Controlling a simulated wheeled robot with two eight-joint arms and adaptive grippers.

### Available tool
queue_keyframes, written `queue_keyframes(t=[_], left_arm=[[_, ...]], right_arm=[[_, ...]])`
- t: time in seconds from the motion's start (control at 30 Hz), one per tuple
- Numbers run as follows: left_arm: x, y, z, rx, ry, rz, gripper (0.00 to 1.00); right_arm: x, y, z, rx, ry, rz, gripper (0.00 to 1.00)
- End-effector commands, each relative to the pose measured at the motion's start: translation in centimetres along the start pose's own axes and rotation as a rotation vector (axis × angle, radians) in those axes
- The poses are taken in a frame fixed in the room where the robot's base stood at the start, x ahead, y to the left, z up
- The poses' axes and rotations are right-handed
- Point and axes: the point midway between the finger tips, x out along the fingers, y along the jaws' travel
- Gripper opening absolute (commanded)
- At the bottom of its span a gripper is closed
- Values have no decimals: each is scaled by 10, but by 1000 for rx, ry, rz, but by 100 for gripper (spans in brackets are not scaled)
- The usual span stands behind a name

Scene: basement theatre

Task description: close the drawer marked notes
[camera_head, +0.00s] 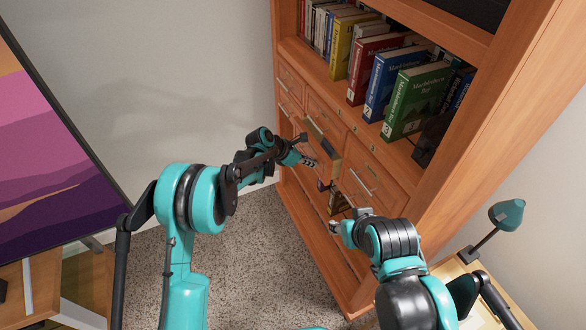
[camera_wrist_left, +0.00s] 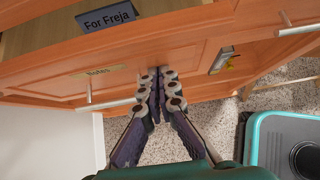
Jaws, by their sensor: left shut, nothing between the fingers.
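The drawer marked notes (camera_wrist_left: 60,85) shows its orange wood front, a small "Notes" label (camera_wrist_left: 97,72) and a bar handle (camera_wrist_left: 118,103) in the left wrist view. In the head view a drawer (camera_head: 334,167) juts out of the cabinet. A dark card reading "For Freja" (camera_wrist_left: 107,17) stands above the front's top edge. My left gripper (camera_head: 310,161) is shut and empty at the drawer front. In the left wrist view its fingertips (camera_wrist_left: 159,75) lie right of the handle; contact is unclear. My right gripper (camera_head: 336,227) is lower, near the cabinet, its fingers unclear.
The wooden cabinet (camera_head: 432,185) has other drawers with bar handles and a shelf of books (camera_head: 417,100) above. A teal lamp (camera_head: 507,213) stands at the right. Carpet (camera_head: 250,250) is clear before the cabinet. A large picture panel (camera_head: 45,160) is at the left.

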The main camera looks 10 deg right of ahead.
Motion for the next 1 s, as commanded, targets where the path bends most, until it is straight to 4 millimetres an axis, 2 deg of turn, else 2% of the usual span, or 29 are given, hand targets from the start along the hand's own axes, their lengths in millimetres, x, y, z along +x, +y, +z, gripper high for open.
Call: queue_keyframes(t=[0.2, 0.4, 0.87, 1.0], left_arm=[[26, 0, 26, 0, -1, -1, 0], [36, 0, 37, 0, -1, 0, 0], [40, 0, 42, -1, -6, 1, 0], [35, 1, 43, -1, -7, 1, 0]], right_arm=[[0, 0, 0, 0, 0, 0, 42], [0, 0, 0, 0, 0, 0, 42], [0, 0, 0, 0, 0, 0, 42], [-2, 0, -2, 0, 0, 0, 42]])
